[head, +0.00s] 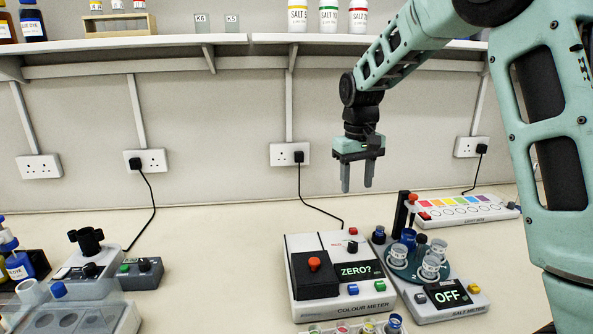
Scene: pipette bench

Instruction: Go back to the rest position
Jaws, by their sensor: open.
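My gripper (357,188) is in the upper middle of the head view, at the end of my green arm. Its two grey fingers point down and are apart, with nothing between them. It hangs in the air in front of the wall, above the bench and the back of the colour meter (310,242). It touches nothing that I can see.
The colour meter shows "ZERO?". The salt meter (468,312), showing "OFF", stands right of it with small cups. A light box (465,208) is behind. A shelf (150,42) with bottles runs above.

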